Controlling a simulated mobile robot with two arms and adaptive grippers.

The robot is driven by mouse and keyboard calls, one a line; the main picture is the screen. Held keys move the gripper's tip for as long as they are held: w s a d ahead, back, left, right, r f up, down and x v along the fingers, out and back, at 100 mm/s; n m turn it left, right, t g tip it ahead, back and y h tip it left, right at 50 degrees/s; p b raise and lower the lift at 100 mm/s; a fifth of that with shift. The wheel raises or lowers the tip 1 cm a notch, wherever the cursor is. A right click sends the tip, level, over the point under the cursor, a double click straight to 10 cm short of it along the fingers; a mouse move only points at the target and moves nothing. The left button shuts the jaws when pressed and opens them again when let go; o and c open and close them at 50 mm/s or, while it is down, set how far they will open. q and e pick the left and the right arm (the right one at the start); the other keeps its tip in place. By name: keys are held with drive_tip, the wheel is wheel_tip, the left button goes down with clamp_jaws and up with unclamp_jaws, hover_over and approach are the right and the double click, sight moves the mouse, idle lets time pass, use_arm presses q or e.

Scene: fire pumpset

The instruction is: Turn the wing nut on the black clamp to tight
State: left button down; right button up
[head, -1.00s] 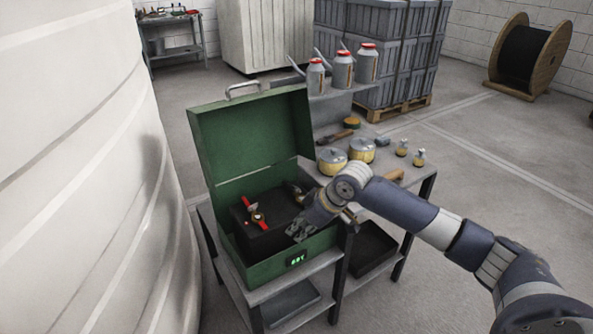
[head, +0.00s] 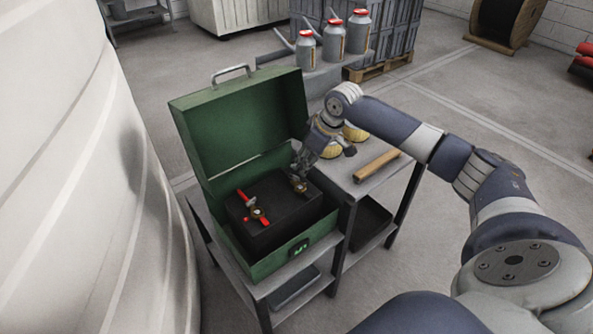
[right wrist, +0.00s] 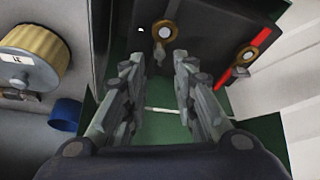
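The open green box (head: 292,253) holds a black block (head: 268,228). The black clamp (head: 301,187) is at the block's right end, small and partly covered by my right gripper (head: 300,172). In the right wrist view a brass ring with a pale centre (right wrist: 165,31) sits on the block, with a small grey piece, apparently the wing nut (right wrist: 159,53), below it. The red clamp (head: 247,201) with its brass ring is at the block's left. My right gripper's fingers (right wrist: 158,70) are apart with nothing between them, close to the black clamp; contact cannot be told. My left gripper is out of view.
The raised green lid (head: 238,118) stands behind the block. A table on the right holds yellow-sided tins (head: 355,133) and a wooden bar (head: 376,165). A large white tank (head: 75,200) is close on the left.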

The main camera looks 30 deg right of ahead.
sight(295, 176)
drive_tip(key=x, duration=0.6)
drive_tip(key=shift+w+f, duration=0.15)
drive_tip(key=shift+f, duration=0.05)
drive_tip(key=shift+c, duration=0.6)
clamp_jaws()
